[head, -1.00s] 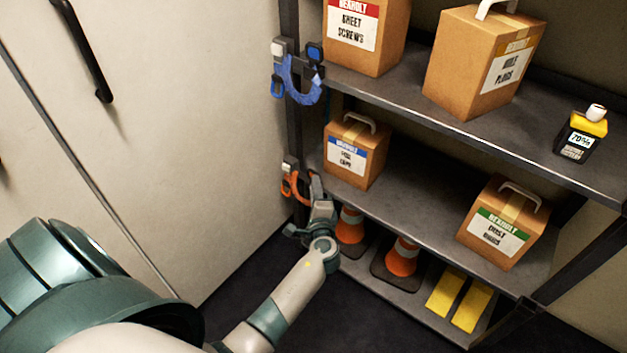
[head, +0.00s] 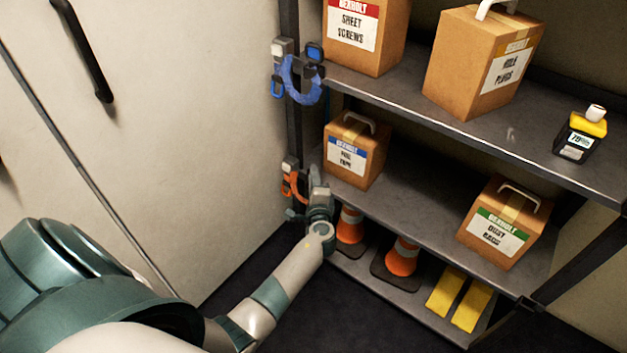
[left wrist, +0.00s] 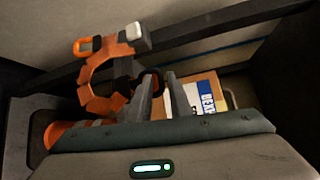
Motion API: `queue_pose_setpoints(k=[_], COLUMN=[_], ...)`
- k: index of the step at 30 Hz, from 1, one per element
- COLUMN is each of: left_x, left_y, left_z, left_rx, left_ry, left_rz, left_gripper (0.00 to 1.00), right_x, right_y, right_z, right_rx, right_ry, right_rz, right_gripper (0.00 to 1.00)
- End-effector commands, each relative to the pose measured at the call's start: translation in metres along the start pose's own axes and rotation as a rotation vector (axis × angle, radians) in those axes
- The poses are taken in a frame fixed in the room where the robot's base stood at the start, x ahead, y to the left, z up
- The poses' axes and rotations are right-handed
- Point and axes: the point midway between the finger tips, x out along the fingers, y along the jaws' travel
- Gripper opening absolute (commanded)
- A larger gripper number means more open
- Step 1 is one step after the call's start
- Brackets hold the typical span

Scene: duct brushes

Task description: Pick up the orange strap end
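An orange strap (head: 291,186) hangs in a loop by the shelf's left post in the head view, below a similar blue strap. My right gripper is not in view.
The blue strap (head: 300,80) hangs above on the post (head: 292,130). A foil tape box (head: 354,155) stands right of my left gripper. Traffic cones (head: 402,257) stand on the bottom shelf. A pale wall (head: 190,130) is on the left.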

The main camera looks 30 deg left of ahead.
Motion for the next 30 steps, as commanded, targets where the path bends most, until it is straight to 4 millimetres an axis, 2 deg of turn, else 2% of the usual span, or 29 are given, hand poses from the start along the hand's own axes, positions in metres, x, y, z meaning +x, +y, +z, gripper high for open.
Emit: queue_pose_setpoints(k=[2, 5, 20, 23, 29, 30], left_x=[0.000, 0.000, -0.001, -0.002, -0.006, -0.011], left_y=[0.000, 0.000, -0.006, -0.014, -0.045, -0.046], left_z=[0.000, 0.000, 0.001, 0.002, 0.007, -0.001], left_rx=[0.000, 0.000, -0.003, -0.002, -0.004, -0.005], left_ry=[0.000, 0.000, 0.000, 0.000, 0.000, 0.003], left_rz=[0.000, 0.000, -0.001, -0.001, -0.002, 0.000], left_gripper=[0.18, 0.00, 0.00, 0.00, 0.00, 0.00], right_x=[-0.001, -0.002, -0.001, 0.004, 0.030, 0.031], right_y=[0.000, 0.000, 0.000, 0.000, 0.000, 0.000], right_z=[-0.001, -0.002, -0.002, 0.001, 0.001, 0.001], right_rx=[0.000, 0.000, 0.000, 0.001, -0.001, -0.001], right_ry=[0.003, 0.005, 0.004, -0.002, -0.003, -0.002], right_rz=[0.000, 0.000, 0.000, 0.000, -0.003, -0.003], right_gripper=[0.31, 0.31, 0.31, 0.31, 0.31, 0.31])
